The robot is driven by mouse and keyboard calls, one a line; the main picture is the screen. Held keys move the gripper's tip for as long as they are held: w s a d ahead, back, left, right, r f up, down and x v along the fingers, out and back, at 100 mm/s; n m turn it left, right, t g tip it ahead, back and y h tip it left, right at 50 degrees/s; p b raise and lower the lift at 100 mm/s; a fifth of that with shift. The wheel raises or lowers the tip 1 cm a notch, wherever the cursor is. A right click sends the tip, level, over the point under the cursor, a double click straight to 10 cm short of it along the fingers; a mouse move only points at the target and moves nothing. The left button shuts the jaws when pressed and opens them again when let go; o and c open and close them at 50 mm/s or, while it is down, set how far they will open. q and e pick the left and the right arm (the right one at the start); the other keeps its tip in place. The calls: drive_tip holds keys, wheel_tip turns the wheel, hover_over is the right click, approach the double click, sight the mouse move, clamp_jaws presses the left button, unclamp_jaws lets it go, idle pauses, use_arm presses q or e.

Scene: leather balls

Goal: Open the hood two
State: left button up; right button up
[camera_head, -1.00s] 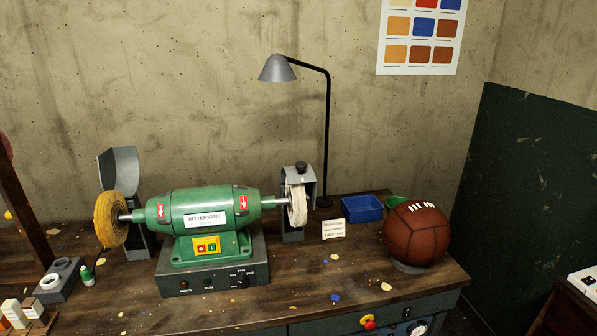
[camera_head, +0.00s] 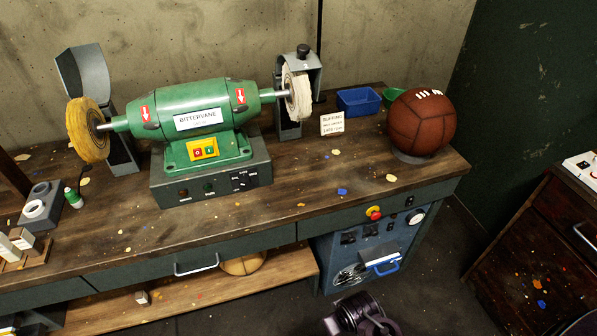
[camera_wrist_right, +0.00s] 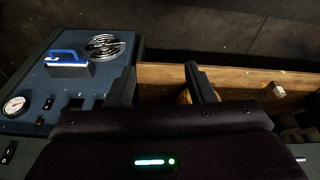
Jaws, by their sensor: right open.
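A green bench grinder (camera_head: 200,125) stands on the workbench. At its right end, a grey hood (camera_head: 317,75) with a black knob (camera_head: 303,51) sits over the white buffing wheel (camera_head: 297,97). At its left end, another grey hood (camera_head: 84,80) stands raised behind the yellow wheel (camera_head: 85,132). A dark part of my right arm shows at the bottom of the head view. My left gripper is not in view.
A blue bin (camera_head: 359,101), a small card (camera_head: 332,124) and a brown leather ball (camera_head: 420,122) sit right of the grinder. A blue-grey control panel (camera_head: 366,250) with a blue handle is below the bench top. A wooden cabinet (camera_head: 535,250) stands at the right.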

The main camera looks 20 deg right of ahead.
drive_tip(key=w+r+t+b, duration=0.1)
drive_tip(key=w+r, duration=0.3)
drive_tip(key=r, duration=0.6)
drive_tip(key=m+t+b, duration=0.1)
drive_tip(key=m+t, duration=0.1)
drive_tip(key=t, duration=1.2)
approach(305, 52)
drive_tip(key=w, duration=0.3)
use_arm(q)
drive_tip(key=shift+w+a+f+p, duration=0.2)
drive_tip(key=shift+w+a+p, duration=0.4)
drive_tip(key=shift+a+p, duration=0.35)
use_arm(e)
drive_tip(key=shift+w, duration=3.5)
drive_tip(key=shift+c, duration=0.4)
clamp_jaws()
